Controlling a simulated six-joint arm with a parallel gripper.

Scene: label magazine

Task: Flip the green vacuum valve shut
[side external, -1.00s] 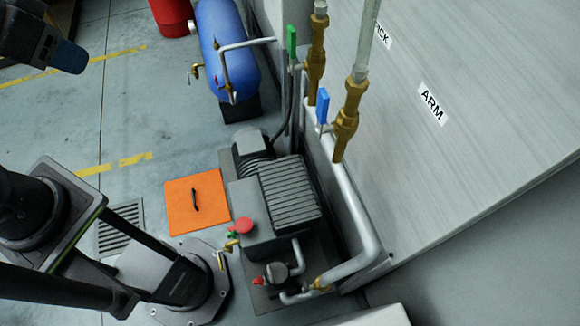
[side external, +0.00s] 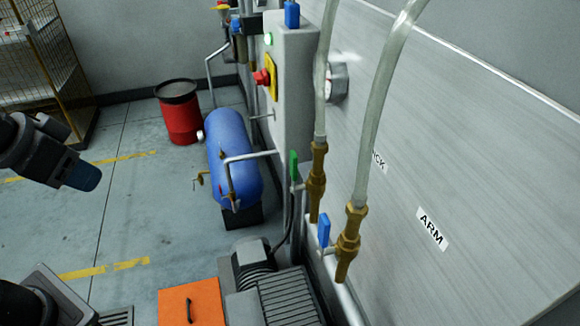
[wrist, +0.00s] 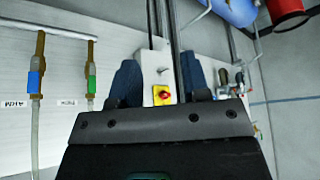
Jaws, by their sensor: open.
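The green valve handle (side external: 293,165) stands upright on a brass valve (side external: 316,182) on the grey panel's pipe, roughly in line with the clear hose. The blue valve handle (side external: 323,230) stands likewise on the nearer brass valve. In the wrist view the green handle (wrist: 92,83) shows left of my fingers, and the blue handle (wrist: 35,82) farther left. My gripper (side external: 82,176) is at the left of the side view, well away from the valves. Its two fingers, seen in the wrist view (wrist: 160,78), are apart with nothing between them.
A control box (side external: 297,85) with a red knob stands behind the valves. A blue tank (side external: 235,150), a red drum (side external: 180,118) and a pump (side external: 285,295) stand along the panel side. An orange plate (side external: 190,303) lies on the floor. The floor between my gripper and the tank is clear.

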